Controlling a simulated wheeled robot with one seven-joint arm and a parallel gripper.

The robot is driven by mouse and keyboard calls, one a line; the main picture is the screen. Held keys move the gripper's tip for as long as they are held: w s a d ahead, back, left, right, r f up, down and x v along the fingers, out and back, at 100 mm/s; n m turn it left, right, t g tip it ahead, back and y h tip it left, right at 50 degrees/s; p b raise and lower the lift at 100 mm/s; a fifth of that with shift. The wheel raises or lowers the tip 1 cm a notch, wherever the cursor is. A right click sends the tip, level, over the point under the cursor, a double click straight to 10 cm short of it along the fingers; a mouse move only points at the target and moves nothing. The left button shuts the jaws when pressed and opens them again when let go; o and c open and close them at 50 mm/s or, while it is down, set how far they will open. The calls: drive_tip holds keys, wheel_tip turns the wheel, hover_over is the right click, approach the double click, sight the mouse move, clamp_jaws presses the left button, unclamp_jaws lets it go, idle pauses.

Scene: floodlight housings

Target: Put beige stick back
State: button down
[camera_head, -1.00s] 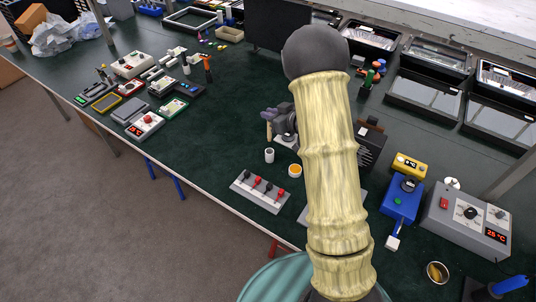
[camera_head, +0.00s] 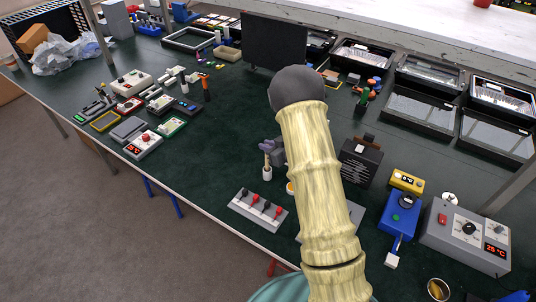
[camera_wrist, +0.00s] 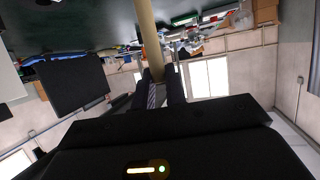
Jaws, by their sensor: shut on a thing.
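The beige stick (camera_head: 267,159) is upright in the head view, with its lower end at the mouth of a small white cup (camera_head: 267,174). I cannot tell how far inside the cup it is. My gripper (camera_head: 268,147) is shut on its upper part, mostly hidden behind my arm. In the wrist view the beige stick (camera_wrist: 148,35) runs up and away from between the dark fingers of my gripper (camera_wrist: 161,85).
A black slatted box (camera_head: 360,162) and blue device (camera_head: 400,215) stand to the right. Various devices (camera_head: 145,143) lie left. Green table surface (camera_head: 225,150) is clear left of the cup.

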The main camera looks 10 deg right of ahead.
hover_over(268, 167)
drive_tip(key=shift+w+f, duration=0.15)
drive_tip(key=shift+f, duration=1.95)
drive_tip(key=shift+f, duration=0.15)
drive_tip(key=c, duration=1.4)
unclamp_jaws()
drive_tip(key=shift+c, duration=0.2)
